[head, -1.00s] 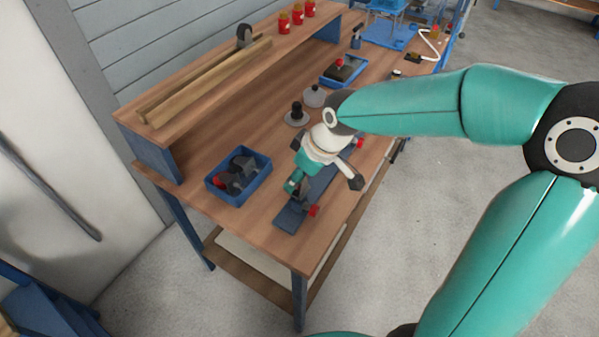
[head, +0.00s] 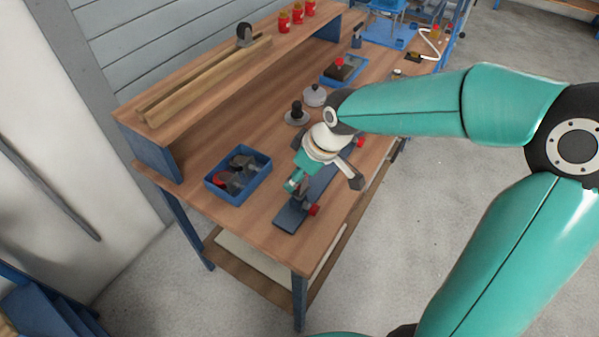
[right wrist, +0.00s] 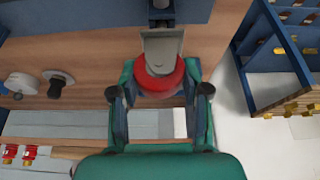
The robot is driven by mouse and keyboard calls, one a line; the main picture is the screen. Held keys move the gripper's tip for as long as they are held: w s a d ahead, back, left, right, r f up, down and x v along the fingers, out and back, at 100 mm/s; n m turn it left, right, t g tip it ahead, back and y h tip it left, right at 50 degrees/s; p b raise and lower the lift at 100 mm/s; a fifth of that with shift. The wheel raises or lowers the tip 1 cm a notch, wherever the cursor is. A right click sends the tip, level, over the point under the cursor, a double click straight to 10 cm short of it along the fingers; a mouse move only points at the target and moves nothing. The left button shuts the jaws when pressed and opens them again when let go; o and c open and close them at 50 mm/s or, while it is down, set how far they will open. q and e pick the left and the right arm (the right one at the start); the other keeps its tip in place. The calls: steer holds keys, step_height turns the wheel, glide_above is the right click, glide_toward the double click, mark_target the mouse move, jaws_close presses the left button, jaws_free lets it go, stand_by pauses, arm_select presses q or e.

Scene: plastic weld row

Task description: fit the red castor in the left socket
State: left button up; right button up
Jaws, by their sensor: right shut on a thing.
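The red castor (right wrist: 160,85) is between the fingers of my right gripper (right wrist: 160,95) in the right wrist view. Its red wheel is gripped and its grey metal bracket (right wrist: 162,48) points up the picture, toward the edge of a blue board (right wrist: 80,12). In the head view my right gripper (head: 295,183) is over the near end of the blue board (head: 289,218) on the bench. The castor is mostly hidden there. I cannot tell whether its stem is in the left socket. My left gripper is not in view.
A blue tray (head: 262,178) of castors, some with red parts, sits left of the board. Red pieces (head: 314,209) show at the board's right side. Wooden rails (head: 205,80) lie on the shelf.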

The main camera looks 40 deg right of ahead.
steer(key=shift+f+b, duration=0.6)
steer(key=shift+f, duration=0.1)
steer(key=shift+f+b, duration=0.5)
steer(key=shift+b, duration=0.1)
stand_by(0.9)
steer(key=o, duration=1.3)
steer(key=o, duration=0.4)
